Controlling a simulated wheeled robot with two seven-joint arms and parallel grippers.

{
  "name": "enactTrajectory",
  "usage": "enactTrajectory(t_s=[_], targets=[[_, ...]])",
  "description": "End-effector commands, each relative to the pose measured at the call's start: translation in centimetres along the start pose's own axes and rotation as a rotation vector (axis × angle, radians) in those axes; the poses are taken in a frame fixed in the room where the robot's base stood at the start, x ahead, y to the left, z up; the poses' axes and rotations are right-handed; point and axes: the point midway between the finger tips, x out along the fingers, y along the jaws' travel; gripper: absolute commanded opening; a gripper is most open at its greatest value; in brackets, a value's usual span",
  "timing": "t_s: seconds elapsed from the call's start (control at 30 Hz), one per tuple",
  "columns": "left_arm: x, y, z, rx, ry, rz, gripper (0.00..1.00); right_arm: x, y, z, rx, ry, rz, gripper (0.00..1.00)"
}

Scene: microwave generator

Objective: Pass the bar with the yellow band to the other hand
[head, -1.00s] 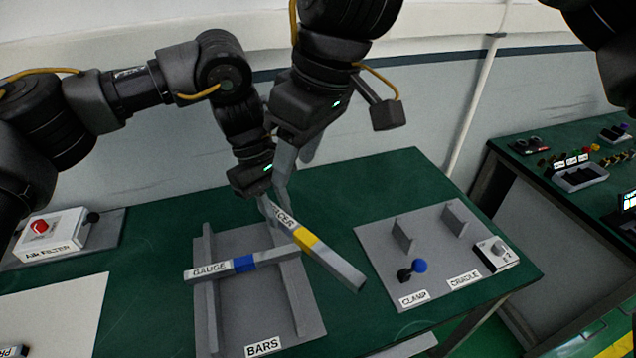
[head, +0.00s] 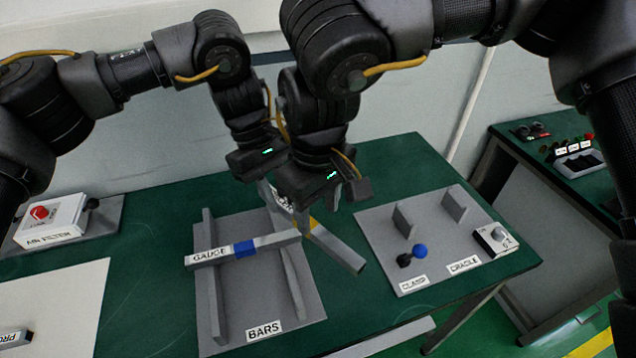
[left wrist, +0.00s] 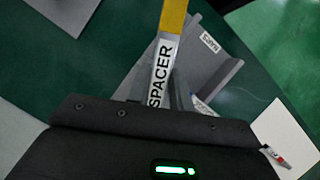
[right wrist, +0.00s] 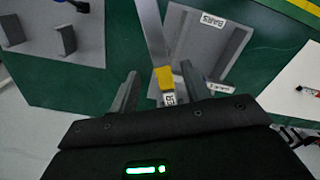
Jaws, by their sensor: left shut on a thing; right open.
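The bar with the yellow band (head: 338,246), labelled SPACER, is held tilted above the right side of the bars rack. My left gripper (head: 272,192) is shut on its labelled end; in the left wrist view the yellow band (left wrist: 174,16) lies beyond the label. My right gripper (head: 318,208) is open beside the left one. In the right wrist view the yellow band (right wrist: 164,78) shows between its two spread fingers, with the grey free end running away from it. Whether these fingers touch the bar I cannot tell. In the head view my right gripper hides part of the bar.
A GAUGE bar with a blue band (head: 244,249) lies across the bars rack (head: 262,312). To the right is a grey plate (head: 437,262) with a clamp, blue knob and cradle posts. An air filter box (head: 50,218) stands at left. Both grippers are close together.

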Motion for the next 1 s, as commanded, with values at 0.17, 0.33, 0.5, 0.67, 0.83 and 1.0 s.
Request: enactTrajectory(t_s=[0.17,0.33,0.5,0.67,0.83,1.0], targets=[[0.0,0.0,0.0,0.001,0.000,0.001,0.00,2.5,0.0,0.0,-0.001,-0.002,0.000,0.47],[0.0,0.0,0.0,0.000,0.000,0.000,0.00,3.6,0.0,0.0,-0.001,0.001,0.000,0.47],[0.0,0.0,0.0,0.000,0.000,0.001,0.00,3.9,0.0,0.0,0.000,0.001,0.000,0.47],[0.0,0.0,0.0,0.000,0.000,0.001,0.00,3.8,0.0,0.0,0.000,0.001,0.000,0.46],[0.0,0.0,0.0,0.000,0.000,0.000,0.00,3.8,0.0,0.0,0.000,0.001,0.000,0.24],[0.0,0.0,0.0,0.001,0.000,0.000,0.00,3.8,0.0,0.0,0.000,0.001,0.000,0.01]])
